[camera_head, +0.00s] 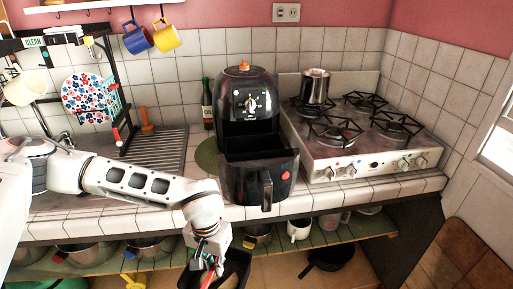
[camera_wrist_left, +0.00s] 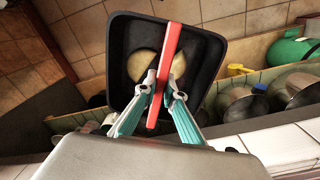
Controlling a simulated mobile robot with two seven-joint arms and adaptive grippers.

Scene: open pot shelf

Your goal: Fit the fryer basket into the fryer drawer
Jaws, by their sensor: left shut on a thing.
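The air fryer (camera_head: 252,98) is black with an orange knob on top and stands on the tiled counter. Its fryer drawer (camera_head: 258,178) is pulled out at the front, open at the top, with its handle over the counter edge. The fryer basket (camera_head: 238,266) is black and square and hangs in front of and below the counter edge, left of the drawer and apart from it. In the left wrist view the basket (camera_wrist_left: 205,55) shows its open top and a red handle (camera_wrist_left: 167,55) across it. My left gripper (camera_wrist_left: 158,92) is shut on that handle. My right gripper is in neither view.
The stove (camera_head: 365,135) with a steel pot (camera_head: 315,86) stands right of the fryer. A ribbed drainer (camera_head: 155,150) and a dark bottle (camera_head: 207,103) are to the left. Under the counter, a green shelf (camera_head: 340,232) holds pots and a white mug (camera_head: 299,229).

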